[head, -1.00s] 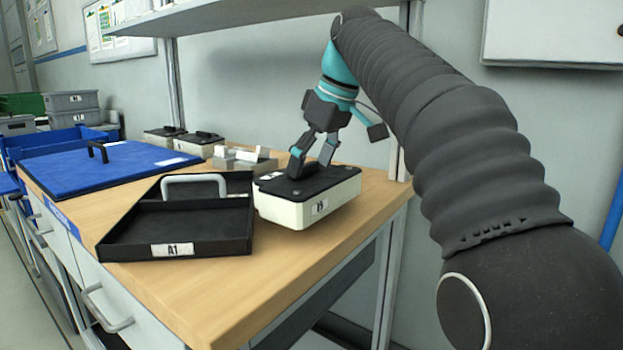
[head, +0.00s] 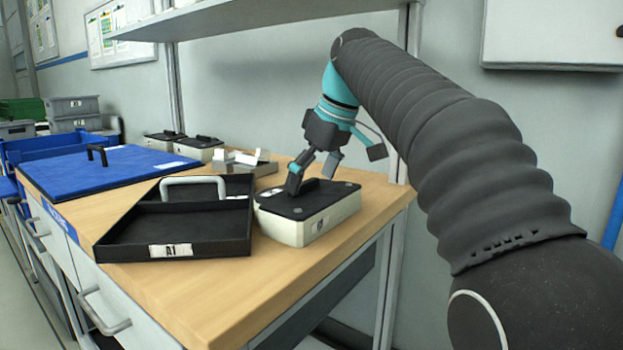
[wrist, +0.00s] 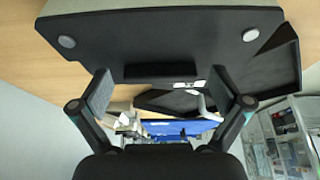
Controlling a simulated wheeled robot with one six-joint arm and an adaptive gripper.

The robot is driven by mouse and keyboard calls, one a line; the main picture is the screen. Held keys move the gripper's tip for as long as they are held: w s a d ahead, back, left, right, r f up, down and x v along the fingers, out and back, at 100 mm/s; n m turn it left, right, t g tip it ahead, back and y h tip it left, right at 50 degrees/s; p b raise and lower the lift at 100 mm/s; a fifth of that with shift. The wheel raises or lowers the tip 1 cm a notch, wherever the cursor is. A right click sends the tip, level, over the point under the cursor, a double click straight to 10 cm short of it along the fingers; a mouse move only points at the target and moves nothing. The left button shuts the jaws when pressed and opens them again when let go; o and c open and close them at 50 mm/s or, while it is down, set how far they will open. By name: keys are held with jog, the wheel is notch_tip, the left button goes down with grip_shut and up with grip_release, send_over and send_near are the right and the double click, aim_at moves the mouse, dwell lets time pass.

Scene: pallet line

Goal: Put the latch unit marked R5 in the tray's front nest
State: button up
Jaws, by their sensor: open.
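A latch unit (head: 308,223), a cream box with a black top and a small front label I cannot read clearly, sits at the right of the bench. My gripper (head: 312,178) is over its top with fingers spread. In the wrist view the unit's black handle (wrist: 161,71) lies between the open fingertips (wrist: 160,76), with gaps on both sides. The black tray marked A1 (head: 205,250) is just left of the unit. Its front nest (head: 175,228) looks empty; a grey handle (head: 193,181) stands across the tray's middle and partly hides the rear nest.
Two similar units (head: 163,140) (head: 199,150) stand at the back left. A grey metal fixture (head: 243,162) with white blocks is behind the tray. A blue lid-like panel (head: 105,168) with a black handle lies left. Bare wood lies in front of the tray; a shelf (head: 250,12) hangs above.

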jog(key=shift+r, duration=0.1)
jog(key=p+v, duration=0.4)
jog(key=v, duration=0.8)
